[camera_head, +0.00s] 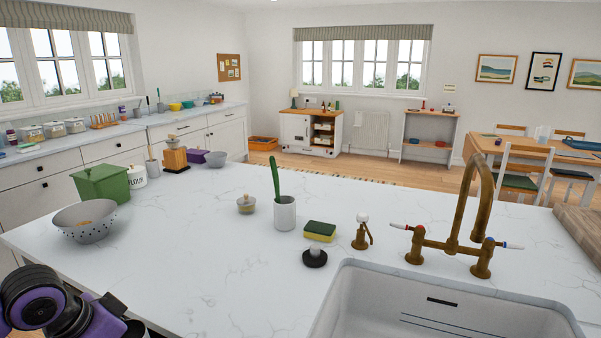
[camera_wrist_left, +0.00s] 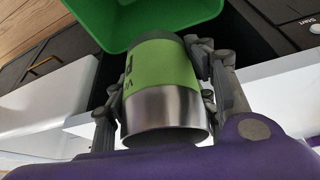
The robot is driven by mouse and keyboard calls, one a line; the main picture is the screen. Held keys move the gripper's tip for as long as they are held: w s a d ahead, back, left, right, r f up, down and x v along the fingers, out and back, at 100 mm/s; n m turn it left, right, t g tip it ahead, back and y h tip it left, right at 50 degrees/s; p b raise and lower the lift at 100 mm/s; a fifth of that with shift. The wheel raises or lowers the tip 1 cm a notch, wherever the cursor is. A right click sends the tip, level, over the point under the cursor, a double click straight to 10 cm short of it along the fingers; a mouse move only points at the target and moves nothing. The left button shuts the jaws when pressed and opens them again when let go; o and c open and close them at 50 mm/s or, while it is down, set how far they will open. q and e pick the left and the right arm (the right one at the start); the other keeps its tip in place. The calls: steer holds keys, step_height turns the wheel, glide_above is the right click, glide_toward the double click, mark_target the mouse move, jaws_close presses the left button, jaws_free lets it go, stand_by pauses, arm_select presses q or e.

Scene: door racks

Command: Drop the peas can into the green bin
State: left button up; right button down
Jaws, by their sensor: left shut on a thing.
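The peas can (camera_wrist_left: 165,85) has a green label with dark letters and a bare metal end. It fills the middle of the left wrist view. My left gripper (camera_wrist_left: 163,95) is shut on it, with fingers on both sides. An open green container (camera_wrist_left: 145,18), which looks like the green bin, lies just beyond the can's far end in that view; its full shape is cut off. In the head view my left arm is at the lower left corner, and the can is not clearly visible. My right gripper is not in view.
A green lidded box (camera_head: 102,184) stands on the white counter (camera_head: 200,260); I cannot tell if it is the container in the wrist view. A grey colander (camera_head: 85,222) is near my left arm. A cup, sponge, brass tap (camera_head: 455,245) and sink stand further right.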

arm_select(q)
steer(key=o, duration=1.2)
steer(key=shift+o, duration=0.2)
steer(key=v, duration=1.2)
